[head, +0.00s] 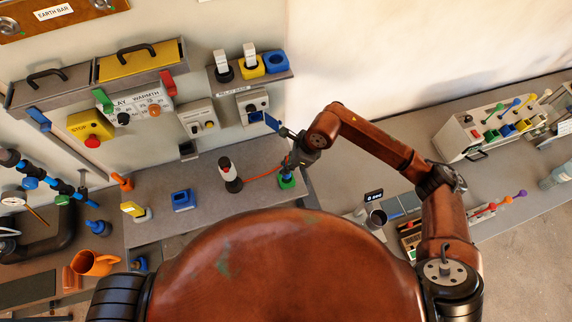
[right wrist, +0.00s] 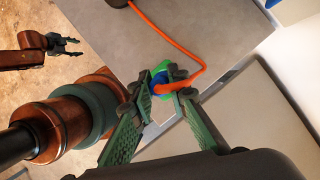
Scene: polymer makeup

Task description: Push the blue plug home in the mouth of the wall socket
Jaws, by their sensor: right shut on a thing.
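The blue plug (right wrist: 158,82), with its orange cable (right wrist: 190,52), is between the fingertips of my right gripper (right wrist: 162,88) in the right wrist view. The gripper is shut on it. A green piece (right wrist: 160,66) lies right behind the plug; whether they touch I cannot tell. In the head view my right gripper (head: 291,160) is just above this green piece (head: 286,183), and the plug is mostly hidden. The wall socket (head: 252,106) is on the wall, up and left of the gripper, with a blue flap (head: 272,123) beside it. My left gripper (right wrist: 68,46) looks open and empty.
A blue block (head: 183,200) and a yellow piece (head: 133,210) stand further left. A shelf with blue and yellow holders (head: 252,72) juts out above the socket.

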